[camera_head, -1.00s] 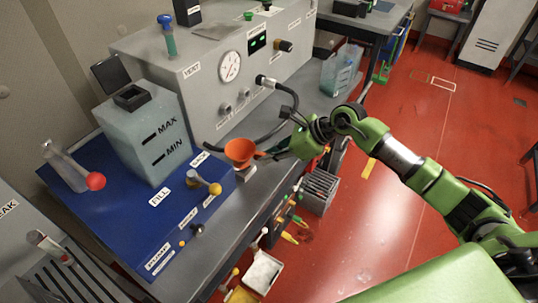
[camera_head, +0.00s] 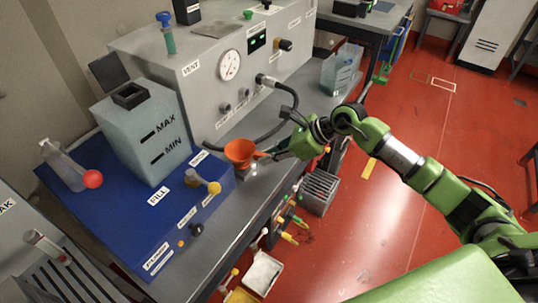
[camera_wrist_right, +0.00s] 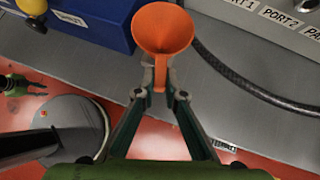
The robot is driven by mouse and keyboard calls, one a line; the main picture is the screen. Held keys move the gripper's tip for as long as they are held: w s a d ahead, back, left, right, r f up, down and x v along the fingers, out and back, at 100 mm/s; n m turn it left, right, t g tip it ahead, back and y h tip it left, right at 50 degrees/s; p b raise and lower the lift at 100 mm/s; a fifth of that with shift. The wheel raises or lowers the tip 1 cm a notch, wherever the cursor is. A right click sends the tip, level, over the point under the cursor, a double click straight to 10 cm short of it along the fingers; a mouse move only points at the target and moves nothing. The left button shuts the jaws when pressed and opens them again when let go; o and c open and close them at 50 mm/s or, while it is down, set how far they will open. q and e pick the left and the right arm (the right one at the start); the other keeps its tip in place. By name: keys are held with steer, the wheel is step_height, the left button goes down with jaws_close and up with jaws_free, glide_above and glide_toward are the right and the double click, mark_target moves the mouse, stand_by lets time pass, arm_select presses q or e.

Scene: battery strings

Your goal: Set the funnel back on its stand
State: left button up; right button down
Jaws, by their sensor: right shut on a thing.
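The orange funnel (camera_head: 239,150) is upright above the near edge of the grey bench, just right of the blue box. My right gripper (camera_head: 270,155) is shut on the funnel's handle and comes in from the right. In the right wrist view, the funnel's wide mouth (camera_wrist_right: 162,25) faces the camera, and the fingertips (camera_wrist_right: 160,93) pinch its handle. A small pale piece (camera_head: 246,171) shows under the funnel in the head view; I cannot tell whether it is the stand or whether the funnel touches it. My left gripper is not in view.
The blue box (camera_head: 120,215) carries a translucent tank (camera_head: 145,130), yellow-knobbed and red-knobbed parts. A grey panel with a gauge (camera_head: 229,65) stands behind. A black hose (camera_head: 292,100) curves close behind the funnel. A grey crate (camera_head: 318,190) and several coloured parts are below the bench edge.

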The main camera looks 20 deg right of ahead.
steer(key=shift+f+b, duration=0.7)
steer(key=shift+f, duration=0.1)
steer(key=c, duration=2)
jaws_free()
steer(key=shift+d+r, duration=0.1)
